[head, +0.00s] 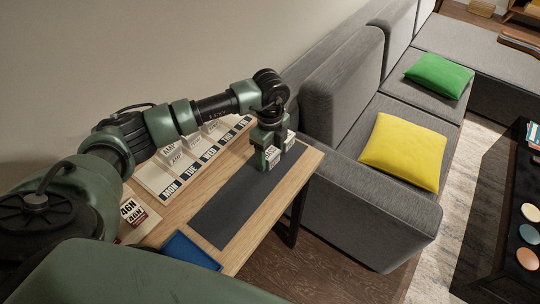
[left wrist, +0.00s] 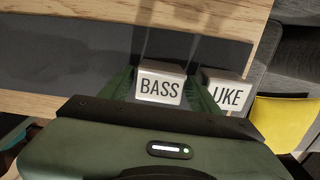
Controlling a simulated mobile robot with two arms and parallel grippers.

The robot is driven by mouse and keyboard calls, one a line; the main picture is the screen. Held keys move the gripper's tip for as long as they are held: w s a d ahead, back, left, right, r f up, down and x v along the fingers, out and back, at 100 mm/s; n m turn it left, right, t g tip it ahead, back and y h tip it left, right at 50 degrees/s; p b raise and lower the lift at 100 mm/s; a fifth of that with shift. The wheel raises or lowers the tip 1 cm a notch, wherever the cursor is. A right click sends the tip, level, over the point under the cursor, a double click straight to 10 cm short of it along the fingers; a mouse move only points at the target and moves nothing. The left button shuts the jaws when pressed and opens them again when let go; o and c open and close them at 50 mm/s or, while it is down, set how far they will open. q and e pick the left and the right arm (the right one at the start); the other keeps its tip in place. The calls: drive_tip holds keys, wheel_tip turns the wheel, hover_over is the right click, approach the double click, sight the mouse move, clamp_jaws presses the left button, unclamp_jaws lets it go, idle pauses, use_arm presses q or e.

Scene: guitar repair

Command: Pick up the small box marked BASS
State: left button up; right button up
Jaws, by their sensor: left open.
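The small white box marked BASS (left wrist: 160,86) stands on the dark mat (left wrist: 60,60), between the two green fingers of my left gripper (left wrist: 162,95). The fingers are open, one at each side of the box; I cannot tell whether either touches it. My right gripper is not in view.
A weekday board (head: 156,180) with several small boxes lies along the wall side of the wooden table (head: 262,238). A blue tray (head: 190,250) and a card marked 46N (head: 130,213) are nearer. The mat's near part is clear. A grey sofa (head: 385,215) stands beyond the table.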

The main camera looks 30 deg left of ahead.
use_arm(q)
drive_tip(key=c, duration=1.2)
drive_tip(key=shift+r, duration=0.1)
